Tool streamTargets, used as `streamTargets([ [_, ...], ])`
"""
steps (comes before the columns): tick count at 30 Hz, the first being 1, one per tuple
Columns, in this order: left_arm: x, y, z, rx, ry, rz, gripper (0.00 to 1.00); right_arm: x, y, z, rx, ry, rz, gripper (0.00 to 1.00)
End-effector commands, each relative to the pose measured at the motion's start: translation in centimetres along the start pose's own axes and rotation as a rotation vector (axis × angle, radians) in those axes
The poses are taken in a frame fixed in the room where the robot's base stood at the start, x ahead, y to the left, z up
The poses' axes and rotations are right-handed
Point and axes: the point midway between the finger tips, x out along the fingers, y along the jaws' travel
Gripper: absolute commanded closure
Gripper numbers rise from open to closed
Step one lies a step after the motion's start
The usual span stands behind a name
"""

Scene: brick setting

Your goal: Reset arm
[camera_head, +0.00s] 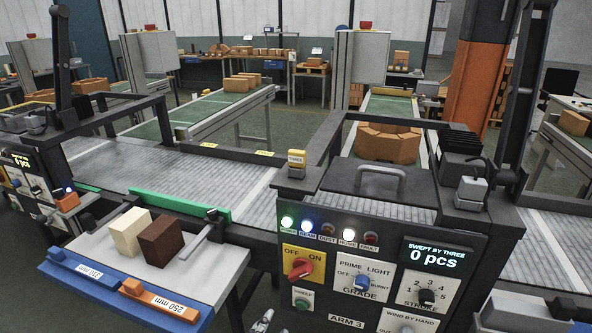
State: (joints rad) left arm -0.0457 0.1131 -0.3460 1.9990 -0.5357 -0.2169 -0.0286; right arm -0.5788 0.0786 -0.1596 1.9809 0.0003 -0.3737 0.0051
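The ARM 3 control panel (330,262) faces me. It has a red ON/OFF switch (300,268), a green SWEEP button (302,304), a GRADE knob (362,283) and a STROKE knob (427,297). Its display (434,257) reads "SWEPT BY THREE 0 pcs". In the lamp row, the POWER (288,222) and HOME (349,235) lamps glow, as does a blue one between them. Behind the panel lies a dark hatch with a grey handle (382,172). A small metallic piece (262,322), perhaps my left gripper's tip, shows at the bottom edge. My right gripper is not visible.
A side table (205,275) left of the panel holds a cream brick (131,231) and a dark brown brick (160,241). A grey conveyor (195,180) runs behind it. Orange bricks (388,143) stand in an arc behind the hatch. Another panel (35,185) is at far left.

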Motion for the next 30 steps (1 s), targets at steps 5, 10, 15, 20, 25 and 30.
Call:
streamTargets([
  [5, -7.8, 1.5, 11.1, -0.332, -0.32, 0.034, 0.67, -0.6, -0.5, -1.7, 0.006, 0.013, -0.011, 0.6],
  [10, -16.9, 3.5, 18.1, -0.555, -0.554, 0.027, 0.67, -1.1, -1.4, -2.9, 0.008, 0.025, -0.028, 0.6],
  [15, -23.4, 4.4, 21.1, -0.627, -0.672, 0.004, 0.67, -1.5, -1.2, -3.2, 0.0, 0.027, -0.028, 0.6],
  [20, -25.5, 4.8, 21.9, -0.63, -0.708, 0.0, 0.67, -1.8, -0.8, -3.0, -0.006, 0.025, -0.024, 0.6],
  [25, -25.6, 4.9, 22.0, -0.628, -0.71, 0.002, 0.67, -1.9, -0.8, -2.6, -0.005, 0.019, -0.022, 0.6],
  [30, -25.6, 4.9, 22.0, -0.627, -0.71, 0.002, 0.67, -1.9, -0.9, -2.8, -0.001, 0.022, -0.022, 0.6],
])
